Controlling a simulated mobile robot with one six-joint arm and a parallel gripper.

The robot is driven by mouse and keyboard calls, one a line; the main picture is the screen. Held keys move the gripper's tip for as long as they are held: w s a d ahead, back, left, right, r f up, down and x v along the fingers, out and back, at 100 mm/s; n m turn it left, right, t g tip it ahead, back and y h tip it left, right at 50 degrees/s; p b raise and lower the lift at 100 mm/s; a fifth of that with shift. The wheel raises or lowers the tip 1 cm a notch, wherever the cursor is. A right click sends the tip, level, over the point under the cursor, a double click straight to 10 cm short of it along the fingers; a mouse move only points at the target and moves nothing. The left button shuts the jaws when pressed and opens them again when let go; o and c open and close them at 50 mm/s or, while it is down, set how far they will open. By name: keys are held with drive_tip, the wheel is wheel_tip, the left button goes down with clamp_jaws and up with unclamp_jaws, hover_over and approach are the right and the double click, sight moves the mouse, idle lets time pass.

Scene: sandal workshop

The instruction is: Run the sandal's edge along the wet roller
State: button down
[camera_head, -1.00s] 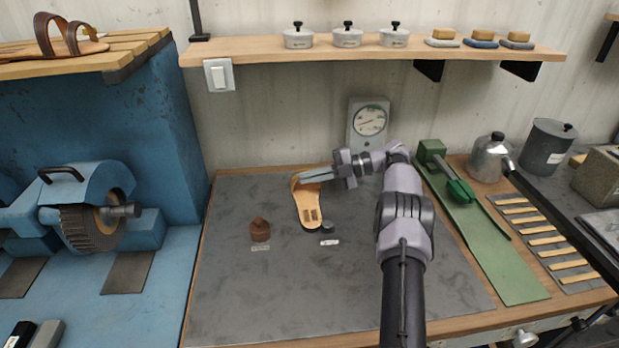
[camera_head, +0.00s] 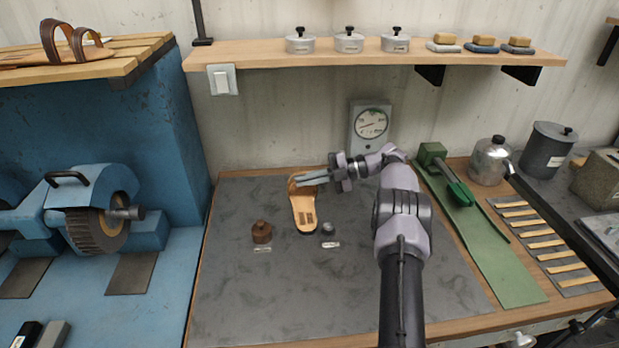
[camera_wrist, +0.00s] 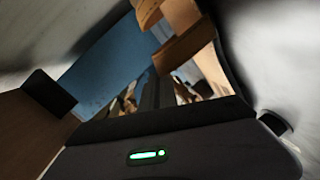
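My gripper (camera_head: 308,179) reaches in from the right and is shut on that upper end. A small dark grey cylinder (camera_head: 328,228) stands just right of the sandal's lower end, with a narrow gap between them. A brown knobbed pot or roller (camera_head: 261,232) stands to the left. I cannot tell which of the two is the wet roller. The wrist view shows my dark fingers (camera_wrist: 150,95); the sandal is not clear there.
A dial gauge (camera_head: 370,122) stands behind my gripper. A blue machine with a bristled wheel (camera_head: 97,230) is at left. A green board (camera_head: 490,250) and a slatted strip (camera_head: 545,245) lie at right. The front of the grey mat (camera_head: 290,295) is clear.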

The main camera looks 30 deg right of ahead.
wheel_tip(320, 180, up, 9)
drive_tip(key=p, duration=0.6)
